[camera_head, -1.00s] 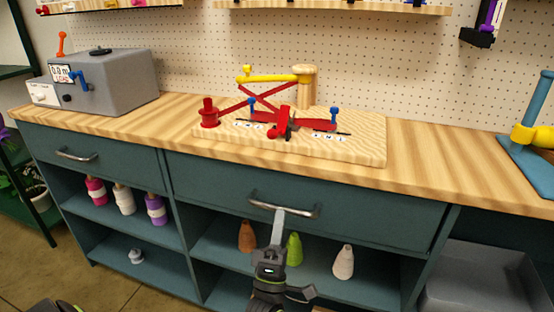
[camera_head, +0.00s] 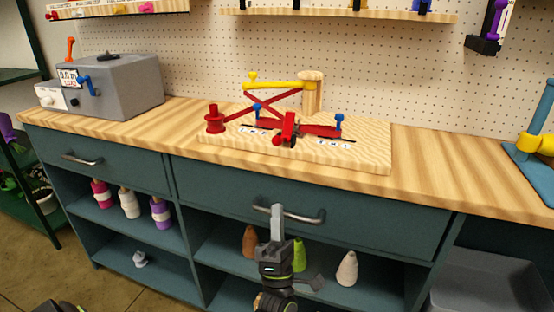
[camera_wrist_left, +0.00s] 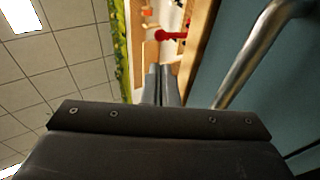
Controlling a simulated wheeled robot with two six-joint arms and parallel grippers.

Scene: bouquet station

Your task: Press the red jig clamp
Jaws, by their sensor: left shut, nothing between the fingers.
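The jig stands on a wooden board (camera_head: 362,155) on the worktop. Its red clamp (camera_head: 287,128) sits near the board's front middle, with red crossed bars and a yellow arm (camera_head: 275,86) behind it. My left gripper (camera_head: 277,208) is shut and empty, pointing up in front of the drawer handle, below and in front of the jig. In the left wrist view its fingers (camera_wrist_left: 162,86) are together, with a red part of the jig (camera_wrist_left: 174,35) beyond the tips. I cannot tell whether the gripper touches the handle. My right gripper is not in view.
The drawer handle (camera_head: 297,215) is close beside my left gripper. A grey box machine (camera_head: 125,85) stands at the worktop's left, and a blue stand with a yellow part (camera_head: 536,142) at its right. Shelves below hold several bottles and cones. The worktop's front edge lies between gripper and jig.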

